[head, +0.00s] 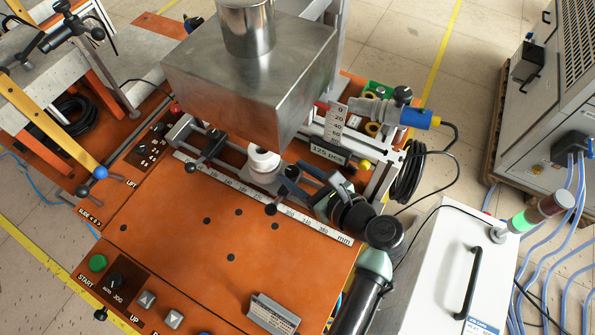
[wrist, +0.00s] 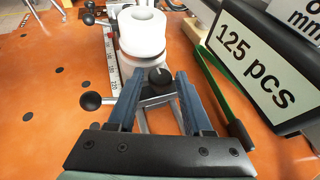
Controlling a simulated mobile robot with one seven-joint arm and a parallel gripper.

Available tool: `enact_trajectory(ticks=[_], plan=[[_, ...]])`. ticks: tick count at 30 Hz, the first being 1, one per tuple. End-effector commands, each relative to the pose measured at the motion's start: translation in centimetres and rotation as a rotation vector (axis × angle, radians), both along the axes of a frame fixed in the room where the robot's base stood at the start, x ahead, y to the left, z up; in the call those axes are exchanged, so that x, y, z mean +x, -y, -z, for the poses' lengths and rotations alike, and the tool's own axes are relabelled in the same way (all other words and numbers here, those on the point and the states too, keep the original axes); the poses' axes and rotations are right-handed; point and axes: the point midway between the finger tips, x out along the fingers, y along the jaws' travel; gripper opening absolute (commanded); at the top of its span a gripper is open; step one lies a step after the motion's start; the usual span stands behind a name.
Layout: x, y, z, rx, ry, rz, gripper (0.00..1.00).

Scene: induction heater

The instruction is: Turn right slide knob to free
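My gripper (wrist: 158,78) is open, its two blue-grey fingers spread. In the head view, my gripper (head: 289,178) is over the right slide, at the ruler's edge. In the wrist view, a black knob (wrist: 159,77) with a pale mark on top sits between the fingertips, with a small gap visible on each side. A black ball on a short metal rod (wrist: 91,101) sticks out to the left of the left finger; this ball (head: 271,209) also shows in the head view.
A white cylinder (head: 264,160) stands just beyond the gripper, under a large metal block (head: 250,75). The left slide's ball (head: 190,167) is further left. A 125 pcs counter box (wrist: 265,65) is close on the right. The orange plate (head: 190,230) is mostly clear.

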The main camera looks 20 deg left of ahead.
Motion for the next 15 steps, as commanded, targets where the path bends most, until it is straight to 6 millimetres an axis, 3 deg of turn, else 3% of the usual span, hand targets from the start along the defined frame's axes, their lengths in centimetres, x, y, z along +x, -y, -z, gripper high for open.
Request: enact_trajectory(ticks=[9,15], plan=[[-0.1,0.2,-0.1,0.001,0.0,0.002,0.5],[-1.5,2.5,-1.2,0.0,0.002,0.005,0.5]])
